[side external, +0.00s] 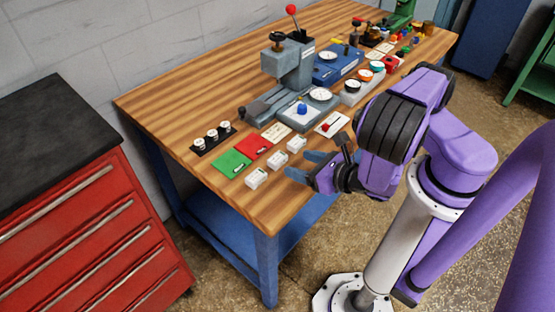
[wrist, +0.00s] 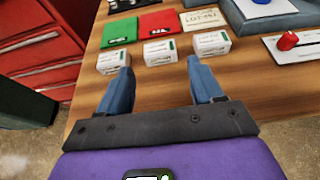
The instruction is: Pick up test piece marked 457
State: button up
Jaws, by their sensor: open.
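Three small white blocks with printed labels stand in a row near the table's front edge. In the wrist view they are the left block (wrist: 112,62), the middle block (wrist: 159,52) and the right block (wrist: 208,46). They also show in the side view as the near block (side external: 256,178), the middle block (side external: 279,159) and the far block (side external: 297,145). The print is too small to read, so I cannot tell which is marked 457. My gripper (wrist: 161,82) is open and empty, its two blue fingers short of the blocks. It also shows in the side view (side external: 300,166).
A green mat (side external: 231,162) and a red mat (side external: 253,146) lie behind the blocks. A grey press-like tester (side external: 289,70) stands further along. A white card with a red piece (side external: 331,125) lies beside the blocks. A black rack (side external: 211,138) holds three white cylinders. The wood near the front corner is clear.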

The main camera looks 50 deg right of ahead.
aim_at(279, 159)
jog(key=shift+x, duration=3.85)
jog(key=shift+f, duration=0.1)
jog(key=shift+s, duration=0.1)
jog(key=shift+c, duration=0.3)
jog(key=c, duration=0.9)
